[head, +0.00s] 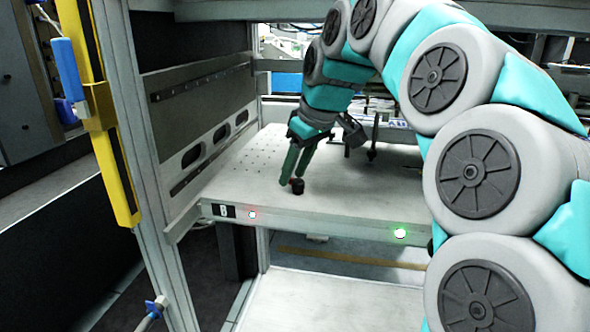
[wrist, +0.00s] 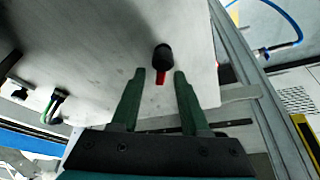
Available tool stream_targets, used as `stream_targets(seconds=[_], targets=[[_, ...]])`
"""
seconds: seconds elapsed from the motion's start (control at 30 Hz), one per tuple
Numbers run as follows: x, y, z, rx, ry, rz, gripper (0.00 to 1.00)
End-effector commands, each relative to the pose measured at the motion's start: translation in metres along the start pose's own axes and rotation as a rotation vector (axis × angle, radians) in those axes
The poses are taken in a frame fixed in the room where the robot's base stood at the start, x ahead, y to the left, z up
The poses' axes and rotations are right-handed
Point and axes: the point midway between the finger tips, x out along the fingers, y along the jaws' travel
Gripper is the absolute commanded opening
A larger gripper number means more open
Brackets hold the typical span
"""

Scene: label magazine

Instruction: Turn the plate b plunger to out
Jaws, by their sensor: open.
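The plunger (head: 298,187) is a small black knob with a red part, standing near the front edge of the pale plate (head: 350,203). It also shows in the wrist view (wrist: 163,55), with its red part (wrist: 162,76) towards my gripper. My gripper (head: 293,177) has green fingers and reaches down to the plunger from above. In the wrist view my gripper (wrist: 159,74) is open, with the red part between its fingertips and the black knob just beyond them. Gaps show on both sides, so the fingers look apart from it. I cannot read which plate this is.
The plate's front edge carries a small label (head: 223,211), a red light (head: 252,214) and a green light (head: 400,233). Dark clamp-like fittings (head: 371,152) stand farther back. A grey frame post (head: 150,180) and slotted side wall (head: 205,145) bound the left. The plate's middle is clear.

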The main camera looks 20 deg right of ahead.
Motion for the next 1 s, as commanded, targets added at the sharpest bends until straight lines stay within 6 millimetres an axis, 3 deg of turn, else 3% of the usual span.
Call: stream_targets(seconds=[0.2,0.7,1.0], targets=[[-0.013,0.001,0.004,0.001,0.0,0.001,0.45],[-0.048,0.0,0.09,0.001,0.001,0.001,0.45],[-0.057,0.001,0.111,0.001,0.0,0.001,0.45]])
